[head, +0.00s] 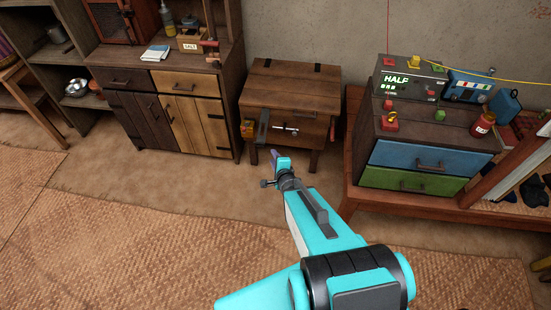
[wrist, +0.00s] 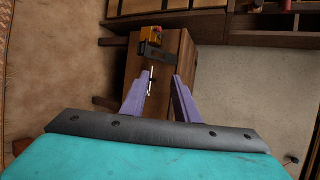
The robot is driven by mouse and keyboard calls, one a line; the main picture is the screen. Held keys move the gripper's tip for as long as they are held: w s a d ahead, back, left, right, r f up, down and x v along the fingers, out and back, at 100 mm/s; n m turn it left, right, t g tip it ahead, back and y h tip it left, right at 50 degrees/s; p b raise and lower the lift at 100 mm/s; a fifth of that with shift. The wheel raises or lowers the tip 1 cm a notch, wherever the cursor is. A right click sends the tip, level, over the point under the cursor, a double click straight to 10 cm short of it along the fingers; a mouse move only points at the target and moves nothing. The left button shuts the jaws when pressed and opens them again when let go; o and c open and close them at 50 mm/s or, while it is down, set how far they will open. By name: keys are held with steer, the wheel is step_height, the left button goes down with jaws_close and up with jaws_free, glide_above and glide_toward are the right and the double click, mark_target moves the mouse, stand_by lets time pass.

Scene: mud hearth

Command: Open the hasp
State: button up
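The hasp (head: 262,126) is a dark metal strap on the front of a low wooden chest (head: 292,85). It also shows in the wrist view (wrist: 152,50). A bright metal pin or bolt (head: 285,129) lies beside it, and a small yellow-orange block (head: 247,129) is at its left end. Whether the strap is fastened is too small to tell. My gripper (head: 274,160) is in front of and below the hasp, apart from it. In the wrist view its two purple fingers (wrist: 159,84) stand apart with nothing held, pointing toward the chest front.
A wooden cupboard (head: 180,110) stands left of the chest. To the right, a low bench (head: 358,185) carries a blue-and-green drawer unit (head: 425,150) with boxes, coloured buttons and a red jar (head: 483,124). Matted floor (head: 150,225) before the chest is clear.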

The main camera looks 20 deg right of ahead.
steer(key=shift+f, duration=0.2)
jaws_close()
steer(key=s+a+f+n+g+b, duration=0.3)
steer(key=s+f+n+g, duration=0.2)
steer(key=s+f, duration=0.3)
steer(key=s+a+f+n+g+b, duration=0.4)
steer(key=s+f, duration=0.3)
steer(key=f, duration=0.4)
steer(key=s+a+f+n+g+y+b, duration=0.1)
steer(key=s+a+n+g+b, duration=0.1)
steer(key=s+n, duration=0.4)
steer(key=s+a+f+n+g+y+b, duration=0.1)
steer(key=s+a+n+g, duration=0.4)
steer(key=s, duration=0.8)
steer(key=shift+s+a+f+n+g+b, duration=0.15)
steer(key=shift+s+f+n+g+b, duration=0.15)
steer(key=shift+f+n+g+b, duration=0.6)
steer(key=shift+a+r+g+p, duration=0.1)
steer(key=shift+r+g+p, duration=0.1)
steer(key=shift+g+p, duration=0.15)
